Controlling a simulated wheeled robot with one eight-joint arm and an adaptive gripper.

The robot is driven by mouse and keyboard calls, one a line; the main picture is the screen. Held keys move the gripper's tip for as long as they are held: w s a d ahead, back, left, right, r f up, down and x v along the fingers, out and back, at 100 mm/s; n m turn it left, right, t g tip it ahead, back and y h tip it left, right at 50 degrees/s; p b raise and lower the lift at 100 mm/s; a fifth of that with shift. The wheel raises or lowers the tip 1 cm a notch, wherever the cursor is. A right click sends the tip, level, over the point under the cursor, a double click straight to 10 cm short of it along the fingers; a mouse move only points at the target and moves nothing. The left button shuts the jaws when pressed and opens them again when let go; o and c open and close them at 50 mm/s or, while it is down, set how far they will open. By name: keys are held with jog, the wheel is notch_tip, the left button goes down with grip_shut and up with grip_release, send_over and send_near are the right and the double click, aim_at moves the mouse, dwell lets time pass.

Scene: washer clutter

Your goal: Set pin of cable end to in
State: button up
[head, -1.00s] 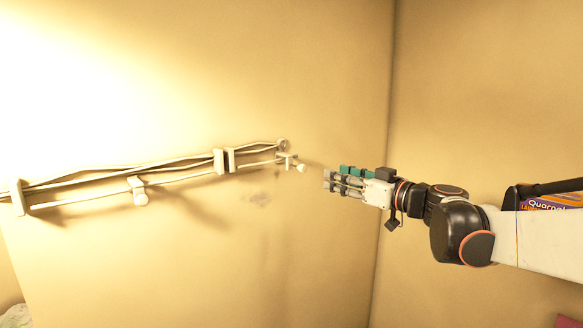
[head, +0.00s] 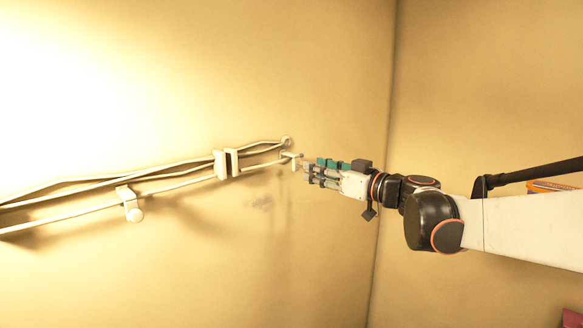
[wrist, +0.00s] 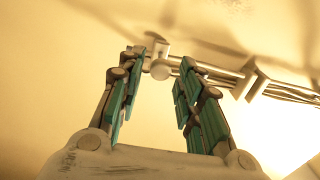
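The cable end (head: 289,157) is a pale fitting with a small crossbar, at the right end of the cable run on the wall. In the wrist view its round pale knob, seemingly the pin (wrist: 160,70), shows between my two fingertips. My gripper (head: 306,173) is just right of the cable end in the head view, with its fingertips close to it. In the wrist view my gripper (wrist: 161,60) is open, its teal-padded fingers apart on either side of the knob. I cannot tell if they touch it. In the head view the fingertips hide the knob.
Pale cables (head: 80,187) run left along the wall (head: 310,60) through clips. A pair of brackets (head: 226,163) sits left of the cable end, and another knobbed fitting (head: 130,204) sits lower left. A partly hidden box (head: 553,185) is behind my arm.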

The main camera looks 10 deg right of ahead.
jog(key=shift+w, duration=0.1)
grip_shut()
jog(key=b+x, duration=0.1)
jog(key=x, duration=0.2)
jog(key=shift+w+a+f, duration=0.1)
jog(key=shift+w+a, duration=0.1)
jog(key=shift+d, duration=0.1)
jog(key=shift+o, duration=1.8)
grip_release()
jog(key=shift+o, duration=0.4)
jog(key=shift+w, duration=0.1)
jog(key=v, duration=0.7)
jog(key=shift+s, duration=0.4)
